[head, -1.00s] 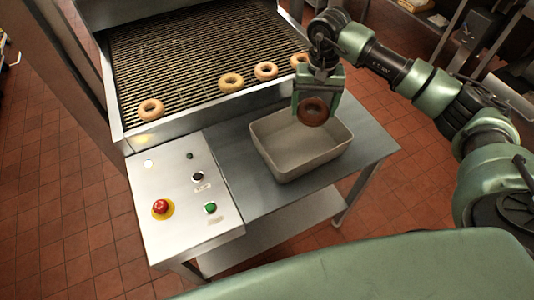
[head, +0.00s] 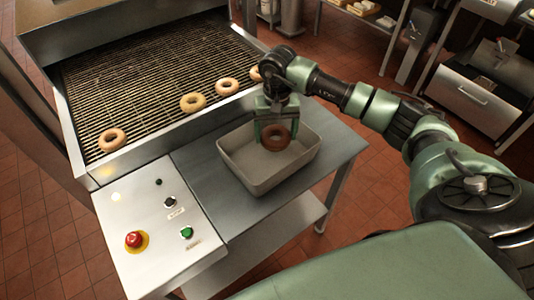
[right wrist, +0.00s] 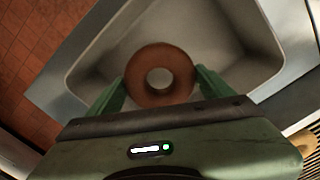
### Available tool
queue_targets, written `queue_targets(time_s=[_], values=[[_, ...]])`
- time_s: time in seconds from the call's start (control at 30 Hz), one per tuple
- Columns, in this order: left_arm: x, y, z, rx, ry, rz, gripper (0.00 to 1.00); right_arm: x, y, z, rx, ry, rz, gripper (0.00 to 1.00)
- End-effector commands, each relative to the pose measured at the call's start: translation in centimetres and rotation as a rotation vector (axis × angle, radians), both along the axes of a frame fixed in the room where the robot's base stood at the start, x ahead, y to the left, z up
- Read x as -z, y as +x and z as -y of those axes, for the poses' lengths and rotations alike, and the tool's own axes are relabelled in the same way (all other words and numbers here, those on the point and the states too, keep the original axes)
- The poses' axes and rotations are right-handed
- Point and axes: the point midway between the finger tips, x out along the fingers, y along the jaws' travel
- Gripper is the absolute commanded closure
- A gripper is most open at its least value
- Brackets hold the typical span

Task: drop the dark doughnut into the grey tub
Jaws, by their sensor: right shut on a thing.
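The dark doughnut (head: 275,138) is brown and held upright by my right gripper (head: 276,132), over the grey tub (head: 262,178). In the right wrist view the dark doughnut (right wrist: 160,75) sits between the two green fingertips (right wrist: 160,88), with the tub (right wrist: 225,35) below and around it. The tub is a rectangular open container on the steel table, and the part of its inside that shows is empty. The doughnut appears at about rim height or just inside the tub; its exact height is hard to tell. My left gripper is not in view.
Several paler doughnuts lie on the wire conveyor (head: 150,85), one partly hidden behind my right gripper. A control panel (head: 150,220) with a red button (head: 134,240) and a green button (head: 187,232) stands left of the tub. Bare steel table (head: 200,185) lies between them.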

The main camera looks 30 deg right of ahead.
Motion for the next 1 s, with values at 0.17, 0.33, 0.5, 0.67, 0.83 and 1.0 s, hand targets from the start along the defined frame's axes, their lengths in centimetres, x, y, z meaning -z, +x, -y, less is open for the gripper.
queue_targets(time_s=[0.17,0.33,0.5,0.67,0.83,1.0], values=[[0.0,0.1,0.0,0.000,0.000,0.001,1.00,-0.1,0.0,0.0,0.000,0.001,0.000,0.02],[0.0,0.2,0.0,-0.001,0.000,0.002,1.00,-0.1,0.0,0.0,0.000,0.001,0.000,0.00],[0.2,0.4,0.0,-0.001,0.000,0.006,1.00,-0.6,0.1,0.0,0.000,0.002,0.003,0.00],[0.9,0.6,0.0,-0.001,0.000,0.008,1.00,-3.0,0.1,0.0,-0.001,0.000,0.005,0.00],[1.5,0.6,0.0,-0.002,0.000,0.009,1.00,-5.9,0.1,0.0,-0.001,0.000,0.004,0.00],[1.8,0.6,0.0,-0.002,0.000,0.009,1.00,-7.6,0.1,0.0,0.000,0.000,0.002,0.00]])
